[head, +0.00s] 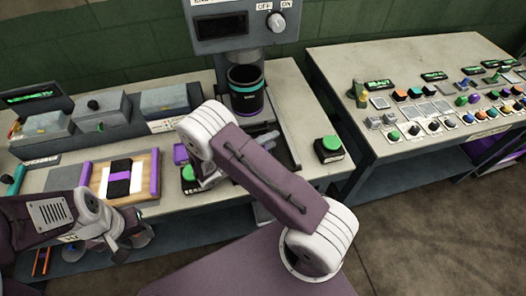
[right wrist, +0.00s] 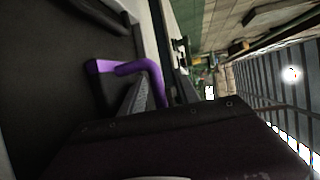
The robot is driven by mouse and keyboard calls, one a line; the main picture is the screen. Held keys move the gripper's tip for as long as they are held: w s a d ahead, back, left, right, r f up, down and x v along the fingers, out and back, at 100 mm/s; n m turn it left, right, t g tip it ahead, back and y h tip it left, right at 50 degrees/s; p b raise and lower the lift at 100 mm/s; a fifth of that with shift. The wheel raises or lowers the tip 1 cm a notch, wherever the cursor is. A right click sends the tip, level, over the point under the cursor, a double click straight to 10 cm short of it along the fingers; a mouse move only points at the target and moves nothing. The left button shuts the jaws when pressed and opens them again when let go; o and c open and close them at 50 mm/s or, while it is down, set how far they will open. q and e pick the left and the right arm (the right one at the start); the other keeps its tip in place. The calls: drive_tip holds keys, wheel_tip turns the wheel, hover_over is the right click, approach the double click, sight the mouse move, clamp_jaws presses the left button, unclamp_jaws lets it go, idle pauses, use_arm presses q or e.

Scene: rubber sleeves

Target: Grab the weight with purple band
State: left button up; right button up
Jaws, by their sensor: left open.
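A purple piece (head: 180,153) shows on the left bench beside my right arm; I cannot tell whether it is the banded weight. My left gripper (head: 125,248) is open and empty at the bench's front edge, lower left. A black cylinder with a teal band (head: 246,92) stands under the press.
A wooden board with purple and black-and-white strips (head: 120,177) lies left of my right arm. Green buttons stand at the press (head: 190,174) and to its right (head: 329,147). Grey boxes (head: 100,112) line the back left. A second table (head: 430,95) holds many buttons.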

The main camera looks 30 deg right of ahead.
clamp_jaws()
drive_tip(key=shift+r, duration=0.1)
idle(1.2)
